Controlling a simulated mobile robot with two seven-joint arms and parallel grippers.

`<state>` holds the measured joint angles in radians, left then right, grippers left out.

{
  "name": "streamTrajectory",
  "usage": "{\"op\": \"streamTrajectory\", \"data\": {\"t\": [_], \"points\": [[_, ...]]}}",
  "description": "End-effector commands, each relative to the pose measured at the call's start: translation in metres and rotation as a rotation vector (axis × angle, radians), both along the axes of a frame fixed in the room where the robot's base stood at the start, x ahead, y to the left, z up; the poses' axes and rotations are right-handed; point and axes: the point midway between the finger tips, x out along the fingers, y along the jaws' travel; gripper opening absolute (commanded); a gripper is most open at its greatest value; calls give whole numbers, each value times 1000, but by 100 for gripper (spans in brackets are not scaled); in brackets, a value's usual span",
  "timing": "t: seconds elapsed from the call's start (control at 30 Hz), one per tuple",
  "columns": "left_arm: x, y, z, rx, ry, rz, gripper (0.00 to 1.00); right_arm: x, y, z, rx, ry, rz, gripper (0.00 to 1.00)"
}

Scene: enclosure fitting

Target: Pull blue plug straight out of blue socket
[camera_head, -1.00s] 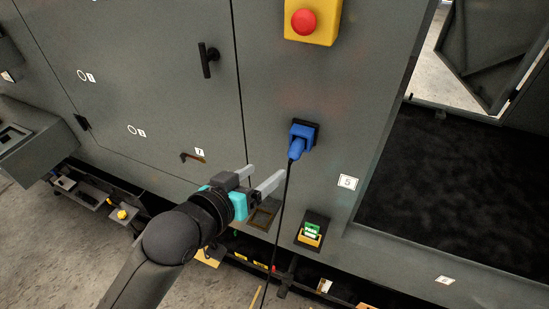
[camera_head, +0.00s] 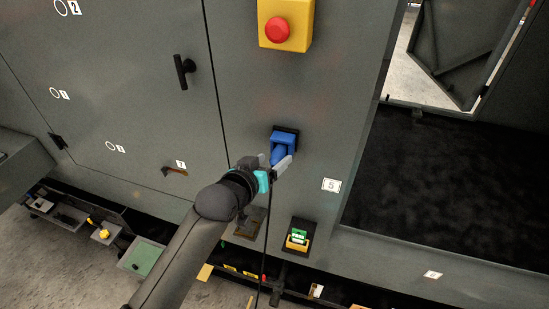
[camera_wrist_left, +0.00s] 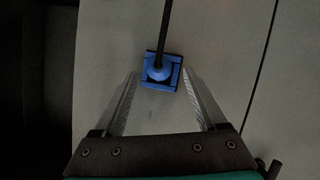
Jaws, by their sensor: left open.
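The blue plug (camera_head: 279,154) sits in the blue socket (camera_head: 287,138) on the grey cabinet front. A dark cable (camera_wrist_left: 166,25) runs from the plug. My left gripper (camera_head: 275,162) is open, its fingertips close to the plug in the head view. In the left wrist view, the plug (camera_wrist_left: 158,70) and the socket (camera_wrist_left: 175,83) appear between and just beyond the tips of the open fingers (camera_wrist_left: 160,76). I cannot tell whether a finger touches the plug. The fingers and wrist hide the plug's lower part and some cable in the head view. My right gripper is not in view.
A yellow box with a red emergency button (camera_head: 278,30) is above the socket. A black door handle (camera_head: 184,72) is to the left. A green and yellow switch (camera_head: 298,238) is below. A dark open recess (camera_head: 440,180) lies to the right.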

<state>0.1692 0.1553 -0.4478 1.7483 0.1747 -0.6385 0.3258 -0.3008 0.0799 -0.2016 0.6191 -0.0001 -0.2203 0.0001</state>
Motion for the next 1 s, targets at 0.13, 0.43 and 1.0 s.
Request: {"op": "streamTrajectory", "data": {"t": [0.13, 0.43, 1.0], "points": [[11, -6, -5, 0, 0, -1, 74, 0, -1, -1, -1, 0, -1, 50], [16, -8, -7, 0, 0, -1, 74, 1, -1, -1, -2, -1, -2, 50], [16, -8, -7, 0, 0, 0, 28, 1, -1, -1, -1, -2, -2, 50]]}}
